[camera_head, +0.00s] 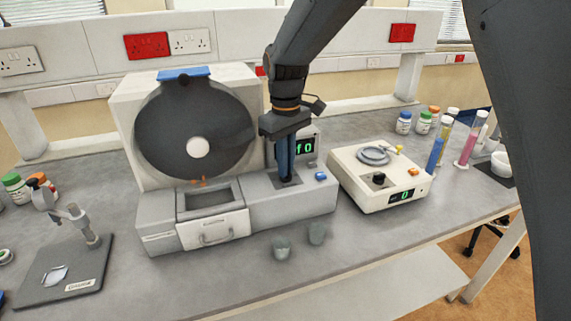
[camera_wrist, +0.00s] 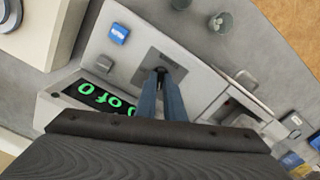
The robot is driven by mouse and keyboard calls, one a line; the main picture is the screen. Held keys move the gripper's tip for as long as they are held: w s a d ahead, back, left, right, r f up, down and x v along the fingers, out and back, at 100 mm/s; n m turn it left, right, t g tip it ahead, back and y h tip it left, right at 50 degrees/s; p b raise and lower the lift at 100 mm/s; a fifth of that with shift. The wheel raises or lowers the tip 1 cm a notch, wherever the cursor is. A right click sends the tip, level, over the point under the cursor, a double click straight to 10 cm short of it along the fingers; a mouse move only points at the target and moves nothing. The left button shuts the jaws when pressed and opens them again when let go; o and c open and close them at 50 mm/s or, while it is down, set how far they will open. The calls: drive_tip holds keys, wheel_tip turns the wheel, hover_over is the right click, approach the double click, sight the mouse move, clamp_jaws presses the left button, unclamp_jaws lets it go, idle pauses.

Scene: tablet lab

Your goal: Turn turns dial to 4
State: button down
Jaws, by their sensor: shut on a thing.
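My gripper (camera_head: 288,178) points down at the right part of a grey machine (camera_head: 262,212) with a big dark drum. In the wrist view its blue fingers (camera_wrist: 162,76) close on a small dark dial (camera_wrist: 161,70) on a grey square plate (camera_wrist: 150,65). The fingers hide most of the dial, so its pointer cannot be read. The machine's green display (camera_wrist: 106,97) reads "0 of 0"; in the head view the arm partly covers this display (camera_head: 306,147).
A blue button (camera_head: 321,176) sits right of the dial. A white device (camera_head: 365,200) with a black knob and a display at 0 stands to the right. Two small grey cups (camera_head: 281,248) stand in front. A drawer (camera_head: 212,232) is at the machine's front.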

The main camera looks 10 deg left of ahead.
drive_tip(key=c, duration=1.9)
unclamp_jaws()
drive_tip(key=shift+o, duration=0.2)
drive_tip(key=shift+r+b, duration=1.15)
drive_tip(key=shift+r, duration=2.75)
